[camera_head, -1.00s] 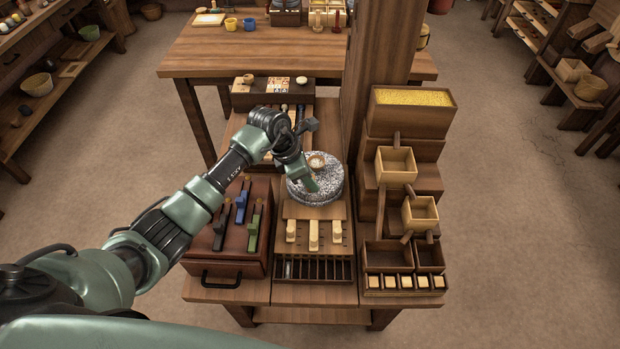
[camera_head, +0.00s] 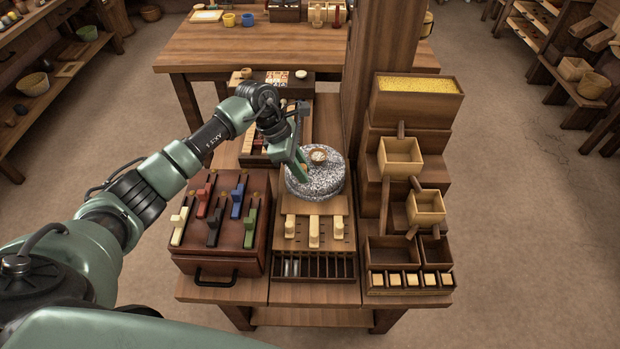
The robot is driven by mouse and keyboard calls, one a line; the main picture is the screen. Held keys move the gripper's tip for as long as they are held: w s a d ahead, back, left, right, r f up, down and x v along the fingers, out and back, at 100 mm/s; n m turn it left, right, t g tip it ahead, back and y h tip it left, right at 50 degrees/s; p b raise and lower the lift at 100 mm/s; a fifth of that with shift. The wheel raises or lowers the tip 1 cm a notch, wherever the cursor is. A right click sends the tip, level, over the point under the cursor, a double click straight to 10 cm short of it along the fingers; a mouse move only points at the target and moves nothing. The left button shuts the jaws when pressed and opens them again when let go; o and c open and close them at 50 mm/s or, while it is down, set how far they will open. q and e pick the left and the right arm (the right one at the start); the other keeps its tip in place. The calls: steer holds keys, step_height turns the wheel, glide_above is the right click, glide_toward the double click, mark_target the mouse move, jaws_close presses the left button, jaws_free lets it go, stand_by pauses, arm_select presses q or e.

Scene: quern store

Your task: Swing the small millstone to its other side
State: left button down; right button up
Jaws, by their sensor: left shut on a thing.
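The small millstone (camera_head: 325,185) is a round, speckled grey stone lying flat at the middle of the bench, with a pale round opening or cup (camera_head: 318,155) on top. My left gripper (camera_head: 302,172) reaches down over the stone's left part from the upper left. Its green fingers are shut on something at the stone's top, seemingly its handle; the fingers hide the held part. My right gripper is not in view.
A brown box with coloured levers (camera_head: 225,245) stands left of the stone. A board with pale pegs (camera_head: 314,235) lies in front. A thick wooden post (camera_head: 375,90) and stepped wooden boxes (camera_head: 405,140) stand close on the right.

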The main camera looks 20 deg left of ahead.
arm_select(q)
steer(key=shift+w+a, duration=0.1)
steer(key=shift+a, duration=0.05)
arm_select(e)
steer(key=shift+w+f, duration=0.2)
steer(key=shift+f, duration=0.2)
arm_select(q)
steer(key=c, duration=1.2)
jaws_free()
steer(key=shift+c, duration=0.2)
steer(key=shift+r, duration=0.1)
steer(key=b+v, duration=0.1)
steer(key=v, duration=0.6)
steer(key=shift+a+r, duration=0.2)
steer(key=shift+r, duration=0.1)
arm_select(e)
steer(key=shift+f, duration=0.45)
